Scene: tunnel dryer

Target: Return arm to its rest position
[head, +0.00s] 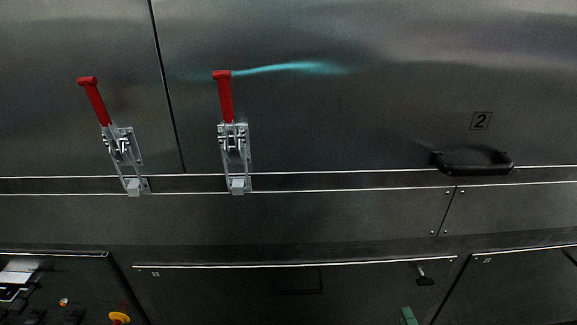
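Only a small green tip (408,316) shows at the bottom edge, right of the middle. It appears to be part of my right gripper; the rest of it is below the picture, so I cannot tell whether it is open or shut. It is in front of the lower panel of the dryer and well below the clamps and the door handle. I see nothing held in it. My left gripper and arm are not in view.
Two toggle clamps with upright red handles, left (95,103) and right (225,100), sit along the door's lower edge. A black door handle (474,163) is at right, below a "2" label (481,121). A dark control panel with a yellow-orange knob (119,318) is bottom left.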

